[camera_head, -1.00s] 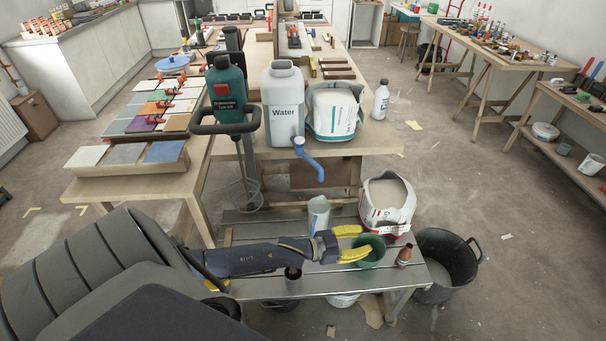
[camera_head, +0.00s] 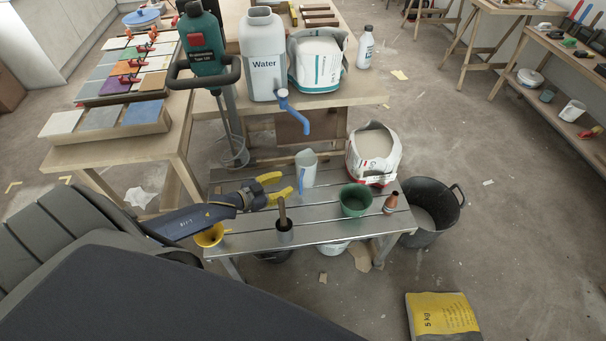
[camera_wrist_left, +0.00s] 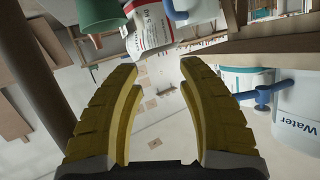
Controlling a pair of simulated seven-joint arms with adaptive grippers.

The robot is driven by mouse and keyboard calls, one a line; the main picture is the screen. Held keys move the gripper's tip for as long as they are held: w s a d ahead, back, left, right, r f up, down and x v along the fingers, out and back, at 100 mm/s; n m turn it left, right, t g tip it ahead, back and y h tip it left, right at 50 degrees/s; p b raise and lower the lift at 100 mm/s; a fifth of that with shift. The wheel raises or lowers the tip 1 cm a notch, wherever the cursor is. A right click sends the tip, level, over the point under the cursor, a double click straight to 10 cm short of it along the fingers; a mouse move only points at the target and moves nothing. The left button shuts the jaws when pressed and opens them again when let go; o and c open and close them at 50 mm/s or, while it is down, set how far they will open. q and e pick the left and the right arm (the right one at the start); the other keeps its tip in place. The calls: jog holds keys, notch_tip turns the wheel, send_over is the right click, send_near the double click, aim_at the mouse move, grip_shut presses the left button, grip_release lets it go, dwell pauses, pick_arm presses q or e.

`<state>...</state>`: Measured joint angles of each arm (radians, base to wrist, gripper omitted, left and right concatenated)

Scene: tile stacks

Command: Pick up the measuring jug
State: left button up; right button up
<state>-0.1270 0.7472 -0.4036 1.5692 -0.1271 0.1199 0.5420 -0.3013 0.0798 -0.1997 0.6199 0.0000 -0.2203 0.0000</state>
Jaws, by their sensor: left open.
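The measuring jug (camera_head: 308,170) is pale, with a blue handle on its left side. It stands upright on the grey slatted bench (camera_head: 325,231). My left gripper (camera_head: 277,186) is open and empty just left of the jug, its yellow fingers pointing toward the handle side. In the left wrist view, the jug (camera_wrist_left: 200,9) is partly cut off at the top edge, beyond the open fingers (camera_wrist_left: 160,68). My right gripper is not in view.
A green pot (camera_head: 355,201), brown bottle (camera_head: 390,204), open bag (camera_head: 374,155) and dark cup with a stick (camera_head: 284,232) surround the jug. A yellow funnel (camera_head: 209,237) is at the bench's left. The water canister's blue tap (camera_head: 296,113) hangs behind.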

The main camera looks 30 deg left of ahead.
pick_arm(q)
jog(key=s+a+f+n+y, duration=0.1)
jog(key=s+a+f+n, duration=0.2)
jog(key=s+a+f, duration=0.15)
send_near(301, 184)
jog(key=w+f, duration=0.2)
jog(key=w, duration=0.3)
jog(key=shift+g, duration=0.3)
jog(key=shift+s+d+f+x, duration=0.1)
jog(key=shift+x, duration=0.85)
jog(key=shift+s+d+f+x, duration=0.1)
jog(key=shift+d+x, duration=0.05)
jog(key=shift+x, duration=0.85)
jog(key=shift+s+d+f+x, duration=0.1)
jog(key=shift+x, duration=0.85)
jog(key=shift+c, duration=0.2)
grip_shut()
